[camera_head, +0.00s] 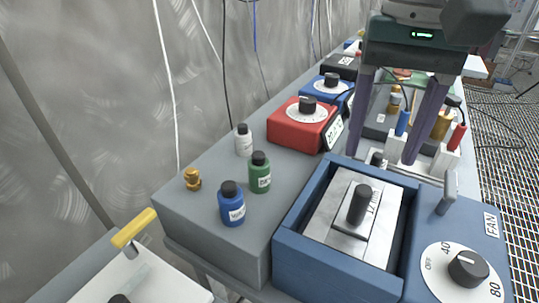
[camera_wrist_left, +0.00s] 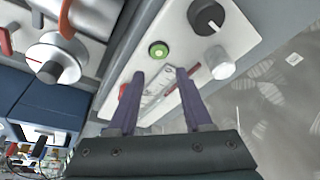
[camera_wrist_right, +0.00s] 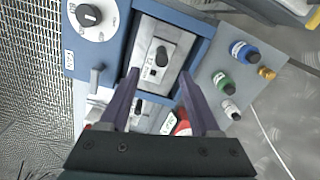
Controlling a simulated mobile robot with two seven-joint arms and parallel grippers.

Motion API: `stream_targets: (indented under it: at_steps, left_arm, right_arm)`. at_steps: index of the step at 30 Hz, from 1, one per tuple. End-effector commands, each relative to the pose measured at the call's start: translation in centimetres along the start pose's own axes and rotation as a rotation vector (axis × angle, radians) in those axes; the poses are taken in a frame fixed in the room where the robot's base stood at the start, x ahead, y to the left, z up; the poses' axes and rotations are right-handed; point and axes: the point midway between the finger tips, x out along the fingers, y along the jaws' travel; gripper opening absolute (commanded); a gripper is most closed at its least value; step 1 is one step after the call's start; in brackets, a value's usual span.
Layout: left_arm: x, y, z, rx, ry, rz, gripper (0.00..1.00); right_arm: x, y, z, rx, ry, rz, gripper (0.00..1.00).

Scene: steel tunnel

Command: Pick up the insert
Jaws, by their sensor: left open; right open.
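The insert (camera_head: 338,213) is a silver metal block with a black upright knob and a printed label. It sits inside the open well of a blue heater unit (camera_head: 325,271). My right gripper (camera_head: 381,158) is open and empty, pointing down above the back edge of the heater. In the right wrist view the insert (camera_wrist_right: 175,46) lies just ahead of the open fingertips, with its knob between their lines; they look apart from it. My left gripper (camera_wrist_left: 160,73) is open and empty above a white panel with a green button; it is out of the head view.
Blue (camera_head: 232,207), green (camera_head: 259,174) and white (camera_head: 243,141) bottles and a brass fitting (camera_head: 192,180) stand left of the heater. A red dial unit (camera_head: 300,124) stands behind. A rack with coloured tubes (camera_head: 403,123) is close to my right fingers. A lever rises at the heater's right.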

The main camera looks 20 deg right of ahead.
Motion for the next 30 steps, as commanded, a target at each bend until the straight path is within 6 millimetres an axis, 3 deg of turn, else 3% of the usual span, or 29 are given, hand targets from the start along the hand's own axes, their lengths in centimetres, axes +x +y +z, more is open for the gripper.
stream_targets:
  at_steps: [19, 28, 30]
  left_arm:
    - [0.6, 0.4, 0.1, -0.007, 0.002, 0.01, 0.5]
    - [0.6, 0.2, 0.1, -0.001, 0.001, 0.004, 0.5]
    - [0.6, 0.1, 0.1, 0.0, 0.001, 0.002, 0.5]
  right_arm:
    - [8.6, -0.7, 0.1, -0.001, -0.002, 0.001, 0.64]
    - [9.3, -0.7, 0.1, -0.003, 0.002, 0.0, 0.64]
    - [9.3, -0.7, 0.1, -0.003, 0.002, 0.0, 0.58]
